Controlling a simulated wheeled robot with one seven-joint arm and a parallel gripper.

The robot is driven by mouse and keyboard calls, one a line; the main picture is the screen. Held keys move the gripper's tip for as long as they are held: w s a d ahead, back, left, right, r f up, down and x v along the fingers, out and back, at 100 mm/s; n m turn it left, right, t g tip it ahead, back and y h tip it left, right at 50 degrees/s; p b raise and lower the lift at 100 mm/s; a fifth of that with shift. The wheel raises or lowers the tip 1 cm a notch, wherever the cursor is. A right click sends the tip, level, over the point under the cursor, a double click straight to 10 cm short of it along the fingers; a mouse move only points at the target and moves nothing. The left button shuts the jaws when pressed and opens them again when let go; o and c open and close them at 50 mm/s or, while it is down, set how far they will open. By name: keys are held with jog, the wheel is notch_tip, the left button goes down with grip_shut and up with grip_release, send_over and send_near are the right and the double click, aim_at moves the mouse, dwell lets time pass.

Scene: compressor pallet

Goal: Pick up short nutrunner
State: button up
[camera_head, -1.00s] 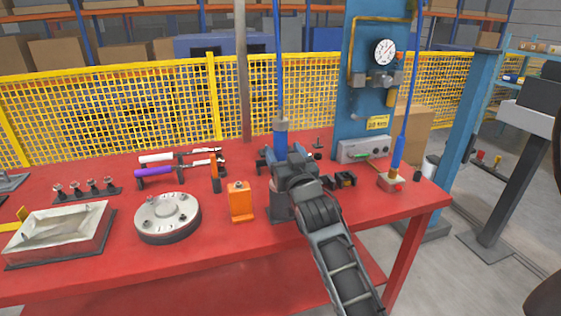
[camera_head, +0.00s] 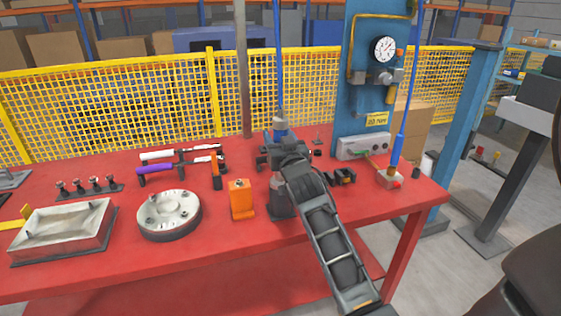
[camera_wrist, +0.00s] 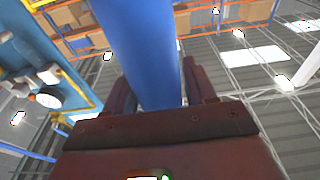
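The short nutrunner appears to be the blue upright tool (camera_head: 281,134) with a grey collar, under a blue line at the back of the red table. My gripper (camera_head: 284,150) is at this tool and hides its lower part. In the wrist view the blue body (camera_wrist: 150,55) rises between the two fingers of my gripper (camera_wrist: 162,88). The fingers stand on either side of it, with a narrow gap showing at the right finger. I see no clear grip on it; the fingers look open around it.
On the red table (camera_head: 190,252) stand an orange block (camera_head: 241,200), a round metal flange (camera_head: 168,214) and a metal tray-like casting (camera_head: 62,228). A second, slimmer blue tool (camera_head: 397,150) stands at the right by the blue pillar (camera_head: 358,95). A yellow mesh fence (camera_head: 120,105) runs behind.

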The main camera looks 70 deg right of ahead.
grip_shut()
dwell(0.3)
jog(key=shift+r, duration=0.15)
dwell(0.3)
